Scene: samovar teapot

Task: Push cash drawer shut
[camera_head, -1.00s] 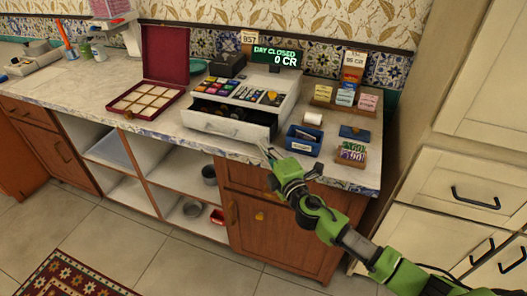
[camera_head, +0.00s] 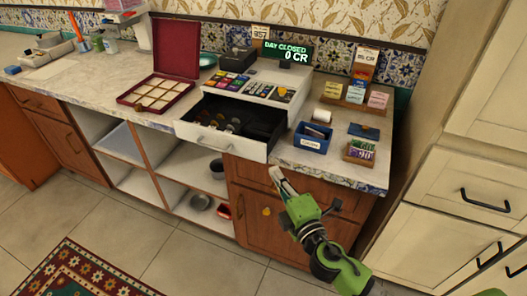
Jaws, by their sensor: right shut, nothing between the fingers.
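The white cash register (camera_head: 268,92) stands on the counter with coloured keys and a green "DAY CLOSED 0 CR" display (camera_head: 283,51). Its cash drawer (camera_head: 222,141) is pulled well out toward the front edge, showing a dark inside with coins at the left. My right gripper (camera_head: 277,176), on a green arm from the lower right, is shut and empty. It shows just below the drawer's right front corner, in front of the cabinet, and appears apart from the drawer. My left gripper is not in view.
On the counter (camera_head: 330,168), right of the drawer, are a blue bin (camera_head: 312,138), a paper roll (camera_head: 321,116) and a small ticket tray (camera_head: 359,151). An open red box (camera_head: 159,91) stands left. The floor in front has free room beside a rug (camera_head: 75,272).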

